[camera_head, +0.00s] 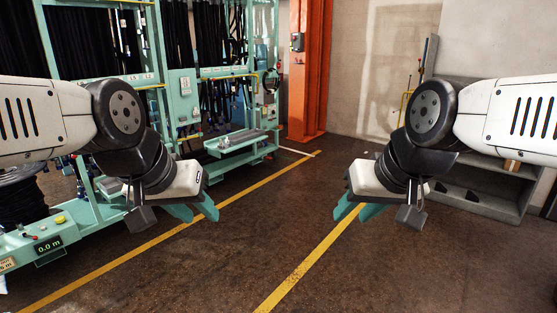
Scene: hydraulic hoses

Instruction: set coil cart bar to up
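I cannot make out the coil cart or its bar for certain. A thin yellow bar (404,104) shows at the back right by the wall, partly hidden behind my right arm; I cannot tell what it belongs to. My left gripper (204,218) is held over the floor at centre left, its teal fingers apart and empty. My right gripper (349,218) is held over the floor at centre right, its teal fingers also apart and empty. Neither gripper touches anything.
A green hose rack (185,95) with black hoses stands at the left. A green bench with a display (48,246) is at the lower left. An orange column (308,70) stands at the back. A grey shelf (480,203) is at the right. The brown floor (270,225) between is clear.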

